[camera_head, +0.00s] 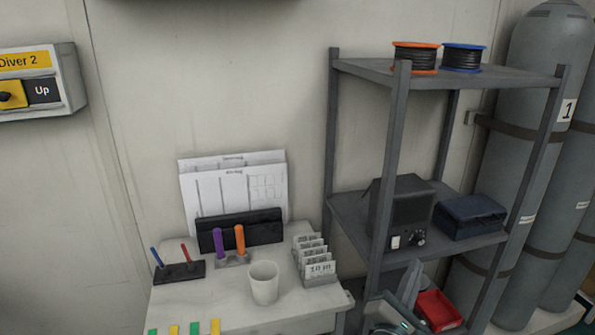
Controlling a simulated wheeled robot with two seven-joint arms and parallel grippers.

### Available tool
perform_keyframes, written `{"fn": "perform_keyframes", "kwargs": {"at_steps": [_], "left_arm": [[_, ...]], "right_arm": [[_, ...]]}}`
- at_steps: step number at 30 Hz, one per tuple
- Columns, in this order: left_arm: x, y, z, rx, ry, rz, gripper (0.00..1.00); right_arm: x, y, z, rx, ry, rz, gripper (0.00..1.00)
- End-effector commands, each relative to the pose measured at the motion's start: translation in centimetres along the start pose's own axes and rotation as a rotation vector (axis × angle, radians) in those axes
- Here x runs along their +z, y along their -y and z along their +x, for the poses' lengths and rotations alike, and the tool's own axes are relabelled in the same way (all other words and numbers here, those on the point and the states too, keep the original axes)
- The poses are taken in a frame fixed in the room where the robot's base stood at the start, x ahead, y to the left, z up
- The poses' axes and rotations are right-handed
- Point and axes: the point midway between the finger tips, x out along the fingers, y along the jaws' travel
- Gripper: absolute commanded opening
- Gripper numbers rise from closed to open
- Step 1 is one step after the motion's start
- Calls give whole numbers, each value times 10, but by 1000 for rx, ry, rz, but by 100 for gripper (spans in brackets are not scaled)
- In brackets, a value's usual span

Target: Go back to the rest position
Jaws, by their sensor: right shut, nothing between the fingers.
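My right gripper (411,274) shows at the bottom, right of the middle, with its grey fingers pointing up. It is shut and nothing shows between its fingers. It appears in front of the lower part of the grey shelf rack (400,150), close to a red bin (438,311). I cannot tell whether it touches anything. My left gripper is not in view.
A white table (215,300) holds a white cup (264,282), a card rack (316,262), pen holders and a paper stand (240,232). The shelf carries cable spools, a dark box (405,210) and a blue case (469,216). Tall gas cylinders (535,150) stand right.

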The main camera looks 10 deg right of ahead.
Motion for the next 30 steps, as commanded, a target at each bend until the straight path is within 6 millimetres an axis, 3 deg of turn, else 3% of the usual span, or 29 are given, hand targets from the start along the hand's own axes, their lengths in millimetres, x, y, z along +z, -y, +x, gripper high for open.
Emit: {"fn": "perform_keyframes", "kwargs": {"at_steps": [5, 11, 17, 21, 24, 30], "left_arm": [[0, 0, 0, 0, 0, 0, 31], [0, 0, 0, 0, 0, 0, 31], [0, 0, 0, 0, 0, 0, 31], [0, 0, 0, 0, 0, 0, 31], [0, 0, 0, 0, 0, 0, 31], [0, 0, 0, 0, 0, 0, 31]], "right_arm": [[-6, 18, -7, -45, -40, 88, 0], [-28, 73, -37, -218, -161, 384, 0], [-63, 143, -103, -554, -302, 787, 0], [-84, 182, -167, -848, -364, 1028, 0], [-92, 199, -212, -1047, -380, 1146, 0], [-95, 215, -277, -1331, -373, 1267, 0]]}}
